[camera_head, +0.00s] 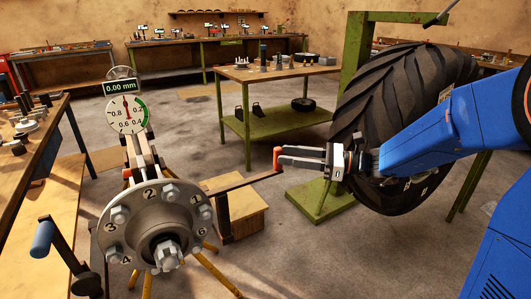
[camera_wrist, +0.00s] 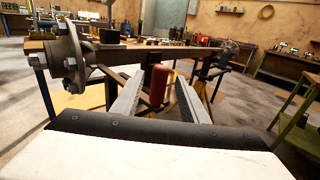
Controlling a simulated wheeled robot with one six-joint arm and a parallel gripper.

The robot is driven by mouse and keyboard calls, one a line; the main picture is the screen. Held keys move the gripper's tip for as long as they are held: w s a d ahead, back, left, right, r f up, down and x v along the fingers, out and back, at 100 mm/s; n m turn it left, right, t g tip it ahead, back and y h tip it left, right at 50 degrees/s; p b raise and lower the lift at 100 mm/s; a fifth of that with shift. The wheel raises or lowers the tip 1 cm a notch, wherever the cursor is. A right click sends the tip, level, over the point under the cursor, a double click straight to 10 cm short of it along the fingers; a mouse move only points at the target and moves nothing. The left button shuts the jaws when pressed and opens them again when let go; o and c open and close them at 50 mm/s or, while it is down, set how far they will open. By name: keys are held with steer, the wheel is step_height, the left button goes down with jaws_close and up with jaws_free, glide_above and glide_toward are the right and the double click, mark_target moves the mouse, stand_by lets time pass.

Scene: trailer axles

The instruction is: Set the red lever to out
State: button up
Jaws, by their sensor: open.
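The red lever has an upright red grip (camera_head: 277,158) at the right end of a dark arm (camera_head: 245,182). The arm runs left to a post beside the axle hub (camera_head: 155,225). My gripper (camera_head: 286,157) comes in from the right, level, with its two fingers apart at the red grip. In the wrist view the red grip (camera_wrist: 157,86) stands between the finger ends of my open gripper (camera_wrist: 160,78), with gaps visible at both sides. I cannot tell whether either finger touches it. No label for the lever's positions is readable.
A dial gauge (camera_head: 127,114) reading 0.00 mm stands behind the hub. A blue-handled crank (camera_head: 42,240) is at the left front. A wooden block (camera_head: 240,210) sits below the lever. A large tyre (camera_head: 400,120) on a green stand is close to my arm.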

steer(key=w+a, duration=0.1)
steer(key=a, duration=0.6)
steer(key=shift+w+a, duration=0.2)
steer(key=shift+a, duration=0.15)
steer(key=shift+c, duration=0.2)
jaws_close()
